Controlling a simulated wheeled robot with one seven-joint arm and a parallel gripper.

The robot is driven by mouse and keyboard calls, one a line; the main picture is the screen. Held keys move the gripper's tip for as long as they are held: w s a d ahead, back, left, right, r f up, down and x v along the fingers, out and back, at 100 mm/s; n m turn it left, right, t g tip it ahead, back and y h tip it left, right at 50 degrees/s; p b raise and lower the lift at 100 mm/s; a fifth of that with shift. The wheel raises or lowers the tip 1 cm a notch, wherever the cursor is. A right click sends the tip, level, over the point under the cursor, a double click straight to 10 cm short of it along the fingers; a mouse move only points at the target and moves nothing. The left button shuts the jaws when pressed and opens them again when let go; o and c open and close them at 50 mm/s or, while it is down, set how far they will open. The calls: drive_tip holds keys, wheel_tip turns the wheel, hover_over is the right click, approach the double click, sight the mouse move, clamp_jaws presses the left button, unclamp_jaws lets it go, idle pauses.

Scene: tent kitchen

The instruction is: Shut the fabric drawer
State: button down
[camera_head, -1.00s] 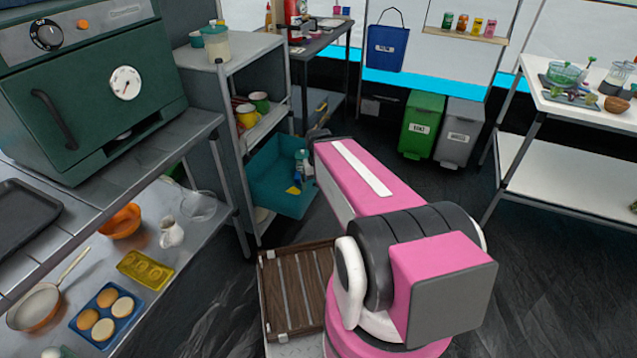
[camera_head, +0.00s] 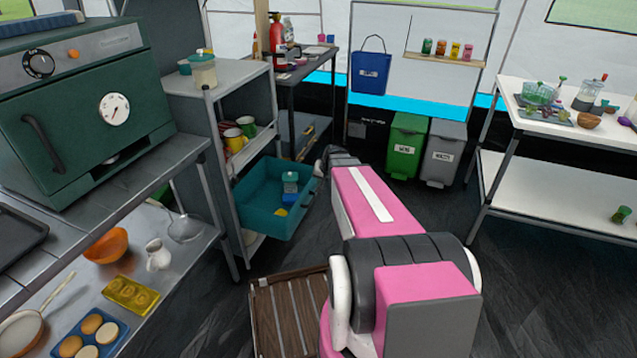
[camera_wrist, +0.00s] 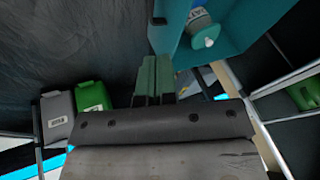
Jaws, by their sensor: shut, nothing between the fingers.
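The teal fabric drawer (camera_head: 262,226) stands pulled out of the grey shelf unit in the head view, with a bottle (camera_head: 291,188) and a small yellow item (camera_head: 281,212) inside. My gripper (camera_head: 327,156) is beside the drawer's right, outer end, partly hidden by my arm. In the wrist view the drawer (camera_wrist: 245,22) fills the upper right, with the bottle (camera_wrist: 205,30) inside. My gripper's fingers (camera_wrist: 152,75) are shut and empty, just left of the drawer in that view. Whether they touch it I cannot tell.
The grey shelf unit (camera_head: 213,95) holds cups above the drawer. A slatted wooden crate (camera_head: 285,305) is in front, low by my base. Green (camera_head: 404,150) and grey (camera_head: 441,155) bins stand behind my arm. A white table (camera_head: 560,125) is at right. Dark floor lies open between.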

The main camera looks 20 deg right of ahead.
drive_tip(key=w+d+m+t, duration=0.2)
drive_tip(key=w+d, duration=0.3)
drive_tip(key=d, duration=0.2)
approach(314, 180)
wheel_tip(314, 180, down, 4)
drive_tip(key=d, duration=0.2)
drive_tip(key=w+a, duration=0.2)
drive_tip(key=a, duration=0.1)
drive_tip(key=shift+w+a, duration=0.1)
drive_tip(key=shift+w, duration=0.2)
drive_tip(key=w+a, duration=0.7)
drive_tip(key=a, duration=0.2)
drive_tip(key=w+a, duration=0.7)
drive_tip(key=a, duration=0.3)
drive_tip(key=shift+a+r, duration=0.1)
drive_tip(key=shift+a, duration=0.05)
